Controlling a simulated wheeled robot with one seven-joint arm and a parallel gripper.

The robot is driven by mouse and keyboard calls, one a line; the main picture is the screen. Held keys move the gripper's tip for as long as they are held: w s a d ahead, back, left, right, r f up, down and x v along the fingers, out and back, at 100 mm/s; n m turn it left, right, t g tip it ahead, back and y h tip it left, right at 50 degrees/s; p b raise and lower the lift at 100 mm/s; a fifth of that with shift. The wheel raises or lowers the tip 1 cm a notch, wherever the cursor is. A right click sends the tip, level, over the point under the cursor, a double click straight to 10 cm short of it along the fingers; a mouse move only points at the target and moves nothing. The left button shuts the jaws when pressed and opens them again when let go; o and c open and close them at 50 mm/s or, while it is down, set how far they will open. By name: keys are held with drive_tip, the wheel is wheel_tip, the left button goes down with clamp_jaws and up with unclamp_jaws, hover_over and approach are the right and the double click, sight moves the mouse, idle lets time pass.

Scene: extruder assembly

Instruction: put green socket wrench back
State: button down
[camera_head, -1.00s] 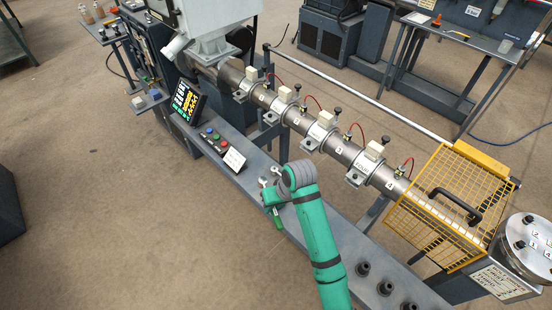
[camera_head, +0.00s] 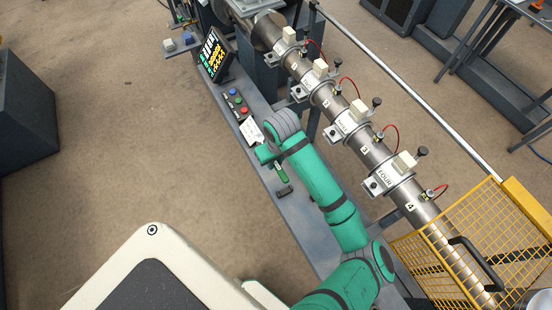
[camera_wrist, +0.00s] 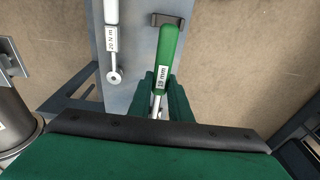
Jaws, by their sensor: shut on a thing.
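The green socket wrench (camera_wrist: 170,45), labelled 19 mm, has a green handle and a metal shaft. My gripper (camera_wrist: 160,92) is shut around its shaft in the wrist view, and the handle points away from the hand. The wrench's far end is hidden by the gripper. In the head view, the green handle (camera_head: 281,171) shows beside my wrist, over the grey bench; I cannot tell whether it touches the bench. A dark bracket (camera_wrist: 166,19) is beside the handle's tip in the wrist view.
A white-handled wrench (camera_wrist: 112,35) labelled 20 N m lies left of the green one. The grey bench (camera_head: 298,215) is narrow, with floor at its side. The extruder barrel (camera_head: 357,140) with clamps runs alongside, ending at a yellow cage (camera_head: 480,240). A button box (camera_head: 237,103) is close by.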

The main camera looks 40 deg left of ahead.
drive_tip(key=shift+s, duration=0.2)
hover_over(275, 177)
drive_tip(key=shift+s+d+f, duration=0.1)
drive_tip(key=shift+d+f, duration=0.05)
drive_tip(key=shift+f, duration=1.6)
drive_tip(key=shift+s+d+f, duration=0.1)
drive_tip(key=shift+d+f, duration=0.05)
drive_tip(key=shift+f, duration=1.6)
drive_tip(key=shift+f, duration=1.05)
drive_tip(key=c, duration=1.6)
unclamp_jaws()
drive_tip(key=shift+o, duration=0.2)
drive_tip(key=shift+r, duration=0.15)
drive_tip(key=r, duration=0.3)
drive_tip(key=d+r, duration=0.1)
drive_tip(key=r, duration=0.6)
drive_tip(key=shift+s+d+r, duration=0.2)
drive_tip(key=shift+s+r, duration=0.05)
drive_tip(key=shift+s, duration=0.05)
